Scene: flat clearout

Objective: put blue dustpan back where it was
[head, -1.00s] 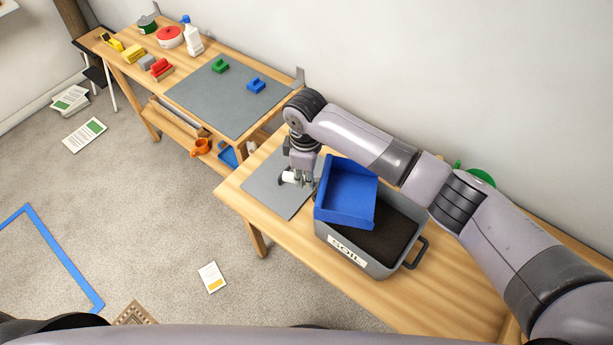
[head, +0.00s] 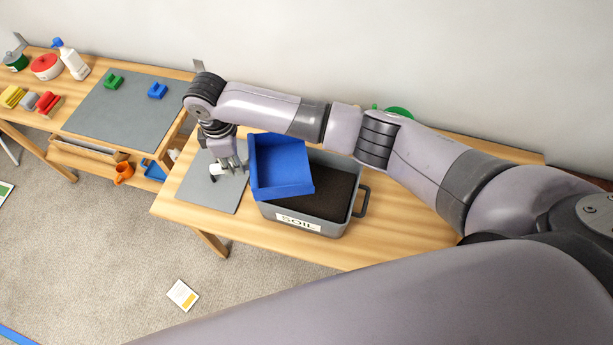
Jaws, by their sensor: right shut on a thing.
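The blue dustpan (head: 280,167) is in the middle of the head view, its open pan tilted and overlapping the left part of the grey soil bin (head: 352,222). My right gripper (head: 226,170) is just left of the pan, pointing down above a grey mat (head: 208,198), and is shut on the dustpan's handle end. The fingers mostly hide the handle; a small white piece shows beside them. Whether the pan touches the bin's rim cannot be told. My left gripper is not in view.
The bin, labelled SOIL and holding dark soil, stands on a wooden table (head: 400,228).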

